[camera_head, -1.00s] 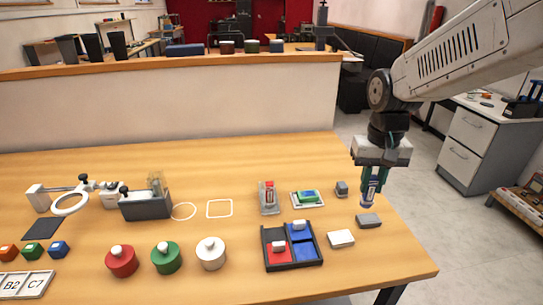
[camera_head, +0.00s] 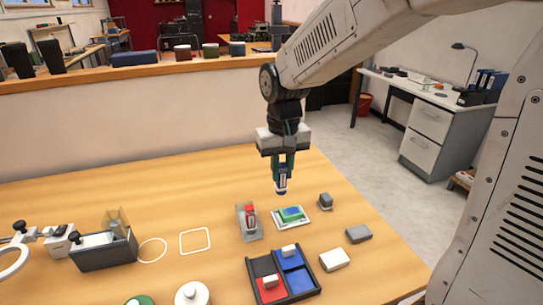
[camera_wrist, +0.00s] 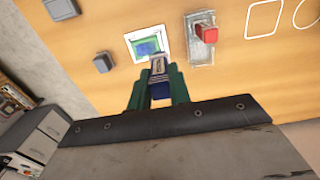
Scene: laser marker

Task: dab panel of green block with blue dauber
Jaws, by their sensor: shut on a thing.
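My gripper (camera_head: 284,166) is shut on the blue dauber (camera_head: 281,185), which hangs upright with its lower end above the table. The green block (camera_head: 294,209) lies on a white-rimmed base, with a blue area on its top. In the head view the dauber is just above and behind this block, apart from it as far as I can tell. In the wrist view the dauber (camera_wrist: 158,67) overlaps the near edge of the green block (camera_wrist: 136,41). The dauber's tip against the block is hard to make out.
A red dauber (camera_head: 250,214) stands in a grey holder just left of the block. A small grey block (camera_head: 326,201) is on its right. A black tray (camera_head: 254,289) with red and blue pads, a white block (camera_head: 334,260) and a grey block (camera_head: 358,234) lie nearer.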

